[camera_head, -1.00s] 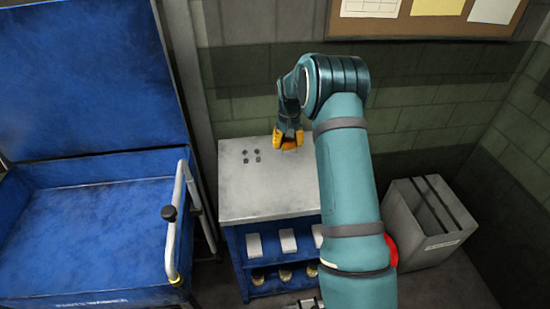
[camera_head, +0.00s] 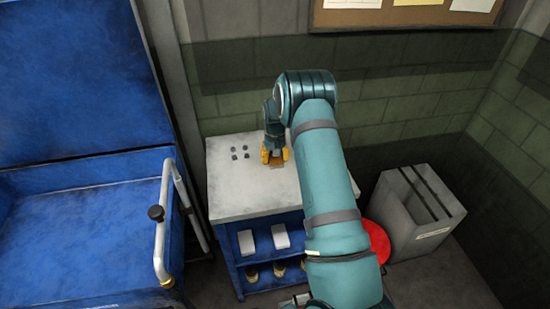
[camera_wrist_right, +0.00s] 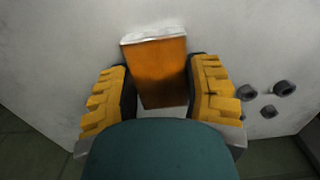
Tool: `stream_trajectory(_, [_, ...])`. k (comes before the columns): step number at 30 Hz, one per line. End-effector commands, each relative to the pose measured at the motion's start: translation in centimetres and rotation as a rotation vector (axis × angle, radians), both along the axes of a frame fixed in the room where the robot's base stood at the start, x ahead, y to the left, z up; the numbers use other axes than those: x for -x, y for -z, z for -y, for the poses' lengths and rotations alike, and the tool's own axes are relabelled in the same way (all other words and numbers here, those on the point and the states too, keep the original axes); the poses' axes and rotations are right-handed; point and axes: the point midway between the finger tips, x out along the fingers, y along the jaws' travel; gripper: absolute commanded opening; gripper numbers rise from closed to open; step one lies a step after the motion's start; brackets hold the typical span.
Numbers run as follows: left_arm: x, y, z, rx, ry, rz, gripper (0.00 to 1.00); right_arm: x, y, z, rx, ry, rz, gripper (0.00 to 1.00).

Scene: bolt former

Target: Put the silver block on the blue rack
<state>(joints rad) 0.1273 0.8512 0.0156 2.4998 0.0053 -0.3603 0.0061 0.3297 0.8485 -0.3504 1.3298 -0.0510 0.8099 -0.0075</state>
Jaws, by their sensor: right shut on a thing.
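My right gripper (camera_head: 275,157) is over the grey top of the blue rack unit, its yellow fingers pointing down. In the right wrist view the gripper (camera_wrist_right: 163,95) has its fingers on either side of the silver block (camera_wrist_right: 155,72), shut on it. The block's near face looks orange and its upper edge is pale. In the head view the block is mostly hidden by the fingers. The blue rack (camera_head: 262,244) is under the grey top and has open shelves. My left gripper is not in view.
White blocks (camera_head: 281,237) are on the upper shelf, brass-coloured pieces (camera_head: 252,275) below. A blue cart (camera_head: 80,235) stands left, a grey bin (camera_head: 415,215) right.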

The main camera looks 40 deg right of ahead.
Motion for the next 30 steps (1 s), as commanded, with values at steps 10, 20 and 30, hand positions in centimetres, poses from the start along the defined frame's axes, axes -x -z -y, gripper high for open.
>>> stream_trajectory(10, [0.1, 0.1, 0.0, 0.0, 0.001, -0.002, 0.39, 0.0, 0.1, 0.0, 0.0, 0.0, 0.0, 0.68])
stream_trajectory(20, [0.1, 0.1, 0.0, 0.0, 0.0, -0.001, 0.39, 0.0, 0.1, 0.0, 0.0, 0.0, 0.0, 0.8])
stream_trajectory(30, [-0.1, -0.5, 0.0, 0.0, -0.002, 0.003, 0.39, -0.1, -4.2, 0.1, 0.002, 0.0, 0.004, 0.8])
